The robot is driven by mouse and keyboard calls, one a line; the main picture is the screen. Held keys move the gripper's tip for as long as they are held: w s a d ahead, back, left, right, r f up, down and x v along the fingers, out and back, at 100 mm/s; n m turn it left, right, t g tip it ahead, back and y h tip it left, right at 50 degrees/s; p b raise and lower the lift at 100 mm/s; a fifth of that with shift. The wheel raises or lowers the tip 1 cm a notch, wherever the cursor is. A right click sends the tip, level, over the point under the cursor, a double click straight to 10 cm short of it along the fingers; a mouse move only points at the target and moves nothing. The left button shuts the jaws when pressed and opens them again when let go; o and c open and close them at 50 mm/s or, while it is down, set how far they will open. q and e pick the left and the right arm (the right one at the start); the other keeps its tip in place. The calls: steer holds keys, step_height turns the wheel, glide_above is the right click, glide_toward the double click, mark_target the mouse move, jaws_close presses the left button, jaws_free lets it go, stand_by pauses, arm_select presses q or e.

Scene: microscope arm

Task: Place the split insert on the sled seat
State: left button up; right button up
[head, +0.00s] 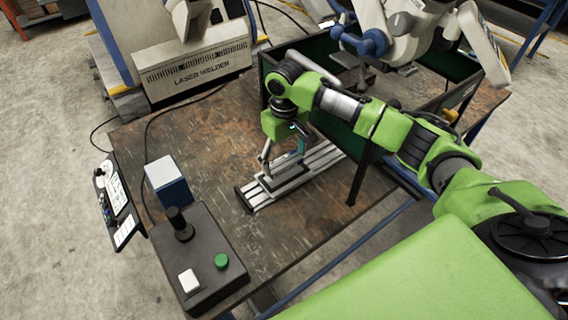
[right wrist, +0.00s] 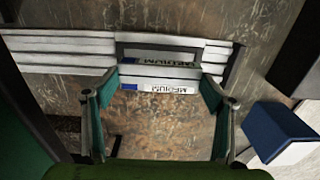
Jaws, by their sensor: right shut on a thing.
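My right gripper (head: 283,162) points down over the slotted metal rail (head: 325,155) on the workbench. In the right wrist view its two fingers (right wrist: 160,90) stand at either end of a pale, bar-like piece, which I take as the split insert (right wrist: 145,72). It has blue marks and the word MEDIUM on it, and the fingers are shut on it. The insert lies along the rail, at or just above it; I cannot tell whether it touches. A dark-framed opening (right wrist: 135,52) shows beside the insert. The sled seat is not clearly distinguishable. My left gripper is not in view.
A control box (head: 213,262) with a joystick and buttons stands at the table's front left. A blue and white box (head: 168,183) is behind it. A dark green panelled enclosure (head: 335,118) and the laser welder (head: 195,70) stand behind.

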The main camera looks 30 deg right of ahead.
mark_target(284, 160)
steer(key=shift+w+f, duration=0.3)
steer(key=shift+f, duration=0.05)
step_height(284, 160, down, 2)
steer(key=shift+f+p, duration=0.1)
steer(key=shift+p, duration=0.5)
steer(key=shift+d+f, duration=0.1)
steer(key=shift+f, duration=0.2)
steer(key=shift+f, duration=0.1)
steer(key=o, duration=1.9)
steer(key=shift+s+f, duration=0.1)
step_height(284, 160, up, 12)
steer(key=shift+r+b, duration=0.15)
steer(key=shift+b, duration=0.95)
